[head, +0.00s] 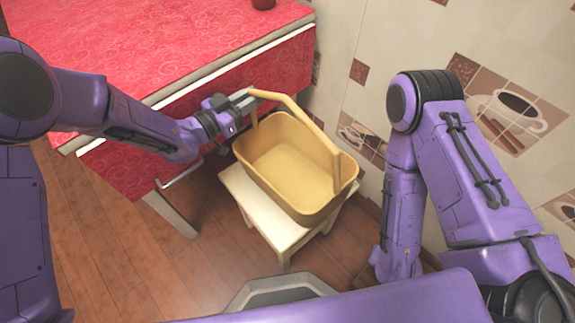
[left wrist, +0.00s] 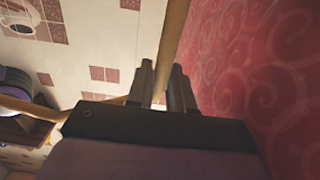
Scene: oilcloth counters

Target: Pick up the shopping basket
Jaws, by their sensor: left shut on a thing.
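A yellow shopping basket (head: 285,165) with a raised handle is over a small cream stool (head: 262,213). I cannot tell whether its base touches the stool. It looks empty. My left gripper (head: 246,97) is shut on the basket's handle, at the handle's left end near the red counter. In the left wrist view the handle (left wrist: 172,45) runs between the two fingers of my left gripper (left wrist: 163,85). My right arm is at the right of the head view, folded down, and its gripper is not in view.
A counter with a red patterned oilcloth (head: 150,40) stands at the left, close to my left gripper. A tiled wall (head: 380,50) is behind the basket. A small dark red object (head: 263,4) is on the counter's far edge. Wooden floor (head: 120,260) is open at the lower left.

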